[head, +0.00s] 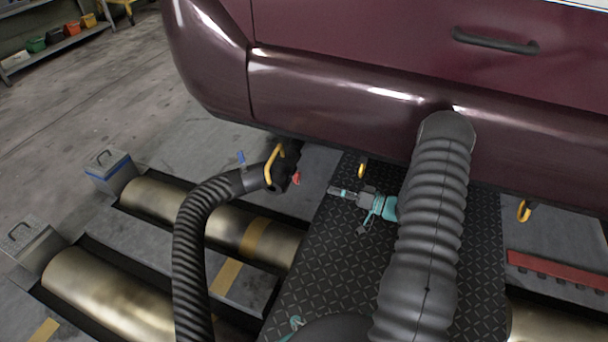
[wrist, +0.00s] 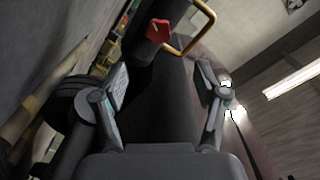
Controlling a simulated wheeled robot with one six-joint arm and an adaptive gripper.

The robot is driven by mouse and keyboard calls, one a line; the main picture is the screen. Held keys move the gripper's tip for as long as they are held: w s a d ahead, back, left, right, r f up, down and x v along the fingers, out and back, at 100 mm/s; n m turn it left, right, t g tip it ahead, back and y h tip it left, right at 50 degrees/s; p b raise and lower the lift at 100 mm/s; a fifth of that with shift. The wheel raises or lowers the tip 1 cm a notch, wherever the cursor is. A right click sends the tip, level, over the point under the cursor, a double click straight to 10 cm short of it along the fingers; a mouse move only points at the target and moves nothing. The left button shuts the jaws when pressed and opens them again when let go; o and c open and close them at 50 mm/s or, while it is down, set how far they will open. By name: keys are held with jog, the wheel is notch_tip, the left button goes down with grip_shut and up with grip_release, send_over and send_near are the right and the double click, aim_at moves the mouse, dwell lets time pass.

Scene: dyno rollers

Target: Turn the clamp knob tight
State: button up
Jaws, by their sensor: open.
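The red clamp knob (head: 296,178) sits on the dark fitting (head: 283,163) at the end of a black ribbed hose, below the maroon car's lower edge. In the wrist view the red knob (wrist: 159,31) is at the top, left of a yellow loop handle (wrist: 196,32). My gripper (head: 336,191) is to the right of the knob in the head view, apart from it and pointing left towards it. In the wrist view my gripper (wrist: 163,72) has its two fingers spread wide, with the dark fitting seen beyond and between them. Nothing is held.
The black hose (head: 190,240) curves down at the left, with a yellow handle (head: 270,165) near its end. The maroon car (head: 350,100) overhangs the area. Brass rollers (head: 110,290) lie in the floor at left. A dark treadplate (head: 320,255) lies beneath my arm.

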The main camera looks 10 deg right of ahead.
aim_at(299, 179)
jog(key=x, duration=1.3)
jog(key=shift+w+a+b, duration=0.2)
jog(key=shift+a+b, duration=0.05)
jog(key=shift+b, duration=0.05)
